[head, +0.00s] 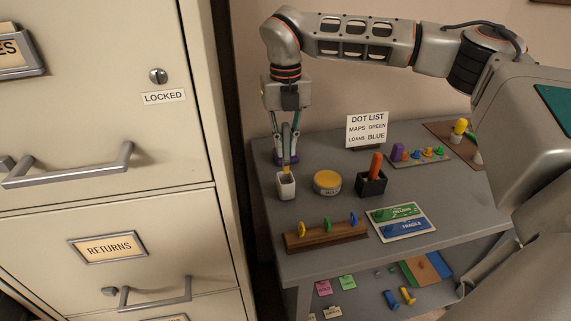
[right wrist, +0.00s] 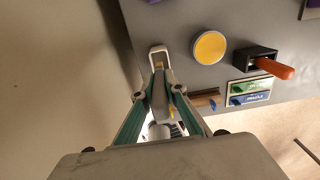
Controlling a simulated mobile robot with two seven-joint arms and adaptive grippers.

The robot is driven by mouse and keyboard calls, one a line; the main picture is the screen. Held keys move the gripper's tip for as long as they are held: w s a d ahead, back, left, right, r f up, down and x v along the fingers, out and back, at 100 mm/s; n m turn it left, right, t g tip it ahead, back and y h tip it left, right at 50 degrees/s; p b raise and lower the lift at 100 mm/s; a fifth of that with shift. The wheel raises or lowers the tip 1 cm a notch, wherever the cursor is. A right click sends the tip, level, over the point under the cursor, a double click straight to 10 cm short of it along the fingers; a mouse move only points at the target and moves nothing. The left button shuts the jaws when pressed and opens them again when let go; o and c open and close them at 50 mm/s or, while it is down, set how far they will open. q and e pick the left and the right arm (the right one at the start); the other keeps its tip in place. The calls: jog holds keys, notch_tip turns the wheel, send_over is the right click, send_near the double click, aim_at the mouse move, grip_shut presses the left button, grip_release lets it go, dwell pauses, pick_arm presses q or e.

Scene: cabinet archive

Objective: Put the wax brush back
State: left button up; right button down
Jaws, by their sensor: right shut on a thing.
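My right gripper (head: 287,160) points straight down over a small white cup (head: 286,188) at the left end of the grey table. It is shut on the wax brush (head: 287,169), of which a narrow tan part shows between the fingertips and the cup's rim. In the right wrist view the fingers (right wrist: 160,88) close around a grey shaft, and the white cup (right wrist: 158,50) lies just beyond it. The brush's lower end is at the cup's mouth; how deep it reaches inside is hidden. My left gripper is not in view.
A yellow-lidded tin (head: 327,182) and a dark holder (head: 371,184) with an orange handle stand right of the cup. A wooden rack (head: 325,235) with coloured tags is in front. A sign (head: 367,129) stands behind. The filing cabinet (head: 110,215) is close on the left.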

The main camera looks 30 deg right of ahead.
aim_at(286, 164)
jog(key=shift+f, duration=1.45)
notch_tip(286, 164, down, 2)
jog(key=shift+f+p, duration=0.1)
jog(key=shift+p, duration=0.25)
jog(key=shift+f, duration=0.25)
jog(key=shift+f, duration=0.2)
jog(key=c, duration=2)
grip_release()
jog(key=shift+c, duration=0.2)
